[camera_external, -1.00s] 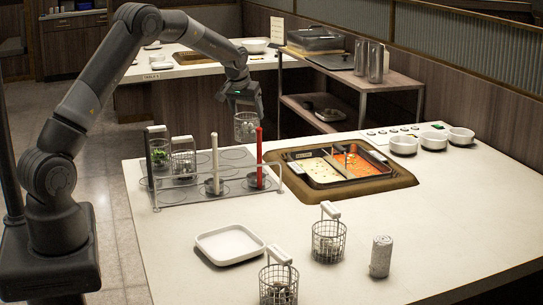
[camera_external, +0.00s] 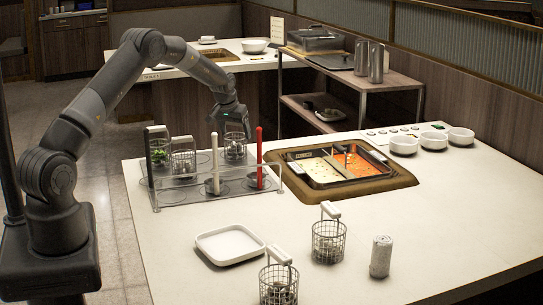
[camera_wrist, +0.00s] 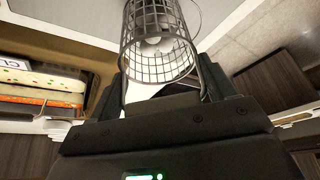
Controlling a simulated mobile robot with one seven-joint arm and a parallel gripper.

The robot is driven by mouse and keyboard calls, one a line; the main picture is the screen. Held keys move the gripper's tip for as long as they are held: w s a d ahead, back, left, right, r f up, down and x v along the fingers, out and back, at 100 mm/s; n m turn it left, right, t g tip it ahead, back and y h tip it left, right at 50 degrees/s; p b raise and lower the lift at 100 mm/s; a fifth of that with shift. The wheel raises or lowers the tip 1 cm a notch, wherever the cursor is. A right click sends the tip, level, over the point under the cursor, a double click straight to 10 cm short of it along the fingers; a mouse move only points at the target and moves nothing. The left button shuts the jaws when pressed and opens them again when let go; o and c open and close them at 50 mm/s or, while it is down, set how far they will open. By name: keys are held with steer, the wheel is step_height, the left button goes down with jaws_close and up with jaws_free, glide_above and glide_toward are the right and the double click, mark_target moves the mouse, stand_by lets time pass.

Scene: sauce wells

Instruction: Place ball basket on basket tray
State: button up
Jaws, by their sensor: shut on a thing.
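My gripper (camera_external: 232,130) is shut on the handle of the ball basket (camera_external: 235,149), a wire mesh basket with pale balls inside. It hangs upright at the back right part of the basket tray (camera_external: 200,199), a grey tray with round wells and a wire rail. From this angle I cannot tell whether the basket's bottom touches the tray. In the wrist view the ball basket (camera_wrist: 158,52) sits between my fingers, its mesh and pale balls visible. My fingers hide the handle.
The tray also holds a basket with greens (camera_external: 160,153), another wire basket (camera_external: 184,163), a white-handled ladle (camera_external: 214,165) and a red-handled ladle (camera_external: 259,150). A two-part soup pot (camera_external: 337,165) lies to the right. Two baskets (camera_external: 328,241) (camera_external: 278,285) and a white dish (camera_external: 230,244) stand in front.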

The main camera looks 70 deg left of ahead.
steer(key=o, duration=1.5)
steer(key=shift+f, duration=0.1)
steer(key=v, duration=1.2)
steer(key=shift+r, duration=0.2)
